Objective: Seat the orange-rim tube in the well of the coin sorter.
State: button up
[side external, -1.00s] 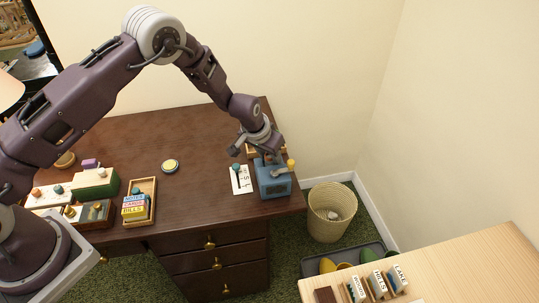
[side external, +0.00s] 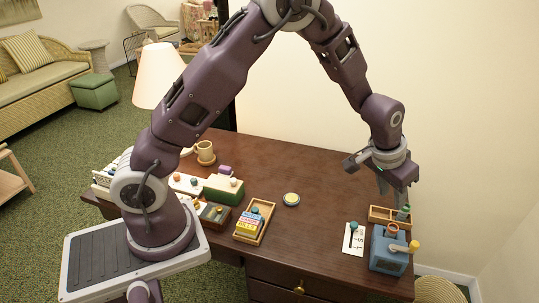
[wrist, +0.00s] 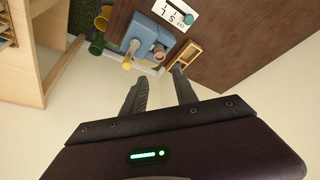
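The coin sorter (side external: 387,256) is a blue box with a yellow knob on its side, near the right end of the desk. It also shows in the wrist view (wrist: 144,29). The orange-rim tube (side external: 392,227) shows as an orange ring at the sorter's top; it shows in the wrist view too (wrist: 159,52). It looks upright in the well, but how deep it sits I cannot tell. My gripper (side external: 383,190) is above the sorter and apart from it. In the wrist view its two fingers (wrist: 160,88) are spread with nothing between them.
A wooden tray (side external: 378,214) with a green-topped item (side external: 403,212) stands behind the sorter. A white card (side external: 354,239) lies to its left. A round yellow-centred disc (side external: 291,199) and a wooden box of cards (side external: 263,208) are further left. The desk between is clear.

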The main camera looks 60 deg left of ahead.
jog(key=s+a+r, duration=0.3)
jog(key=s+r, duration=1.2)
jog(key=r, duration=0.2)
jog(key=s+a+r+t, duration=0.1)
jog(key=s+a, duration=0.2)
jog(key=s, duration=1.5)
jog(key=shift+s+r, duration=0.15)
jog(key=shift+s, duration=0.15)
